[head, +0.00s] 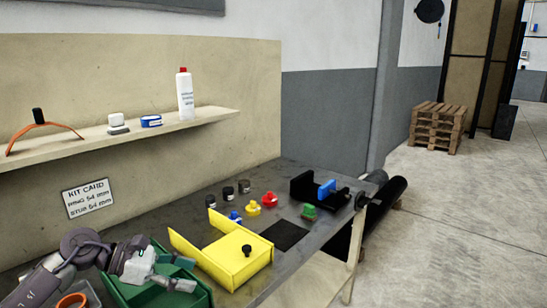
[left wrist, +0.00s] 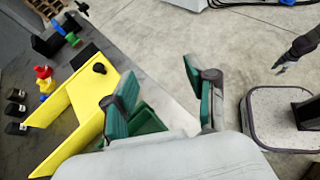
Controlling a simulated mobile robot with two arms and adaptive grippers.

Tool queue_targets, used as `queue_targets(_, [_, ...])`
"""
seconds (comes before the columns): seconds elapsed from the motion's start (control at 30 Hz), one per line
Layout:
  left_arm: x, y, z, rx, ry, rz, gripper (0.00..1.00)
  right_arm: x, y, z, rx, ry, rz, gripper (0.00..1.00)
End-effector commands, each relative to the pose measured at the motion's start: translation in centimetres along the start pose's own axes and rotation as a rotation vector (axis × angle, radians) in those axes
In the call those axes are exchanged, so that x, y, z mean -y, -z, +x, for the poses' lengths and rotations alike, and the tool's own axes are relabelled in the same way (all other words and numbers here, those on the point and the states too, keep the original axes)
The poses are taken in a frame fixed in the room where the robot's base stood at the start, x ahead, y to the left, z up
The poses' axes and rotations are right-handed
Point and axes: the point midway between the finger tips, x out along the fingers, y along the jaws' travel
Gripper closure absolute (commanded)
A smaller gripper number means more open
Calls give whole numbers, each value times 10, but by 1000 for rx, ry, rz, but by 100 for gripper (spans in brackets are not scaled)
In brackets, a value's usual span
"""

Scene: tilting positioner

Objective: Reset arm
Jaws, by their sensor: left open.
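My left gripper (head: 183,274) is at the lower left of the head view, above a green bin (head: 142,292) at the bench's front. In the left wrist view my left gripper (left wrist: 158,88) has its green-padded fingers spread wide with nothing between them. A yellow tilting fixture (head: 232,256) with a black knob stands just right of the gripper; it also shows in the left wrist view (left wrist: 84,90). A dark arm end (left wrist: 284,62), apparently my right gripper, hangs at the right of the wrist view, too small to read its jaws.
Black, blue, yellow, red and green small parts stand behind the fixture, near a black vise-like holder (head: 308,187). A shelf (head: 95,141) with a white bottle (head: 185,95) runs along the wall above.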

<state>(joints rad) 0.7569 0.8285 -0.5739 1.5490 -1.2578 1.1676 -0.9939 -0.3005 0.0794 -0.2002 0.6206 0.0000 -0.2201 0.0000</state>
Motion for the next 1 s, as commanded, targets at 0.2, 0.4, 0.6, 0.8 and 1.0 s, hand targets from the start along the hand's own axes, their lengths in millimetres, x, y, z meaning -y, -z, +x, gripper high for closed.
queue_targets(0.2, [28, -67, 51, 560, -65, -434, 43, 1, -5, 0, 8, 1, 0, 60])
queue_targets(0.4, [22, -71, 34, 1024, -154, -1030, 43, 0, -2, 0, 4, 0, 0, 60])
queue_targets(0.6, [25, 8, 12, 1379, -305, -1731, 43, 0, -1, 0, 2, 0, 0, 60])
queue_targets(0.8, [87, 128, 10, 1594, -581, -2459, 43, 0, 0, 0, -1, 0, 0, 60])
queue_targets(1.0, [172, 198, 15, -1319, 722, 2370, 43, 0, 1, 0, -2, -1, 0, 60])
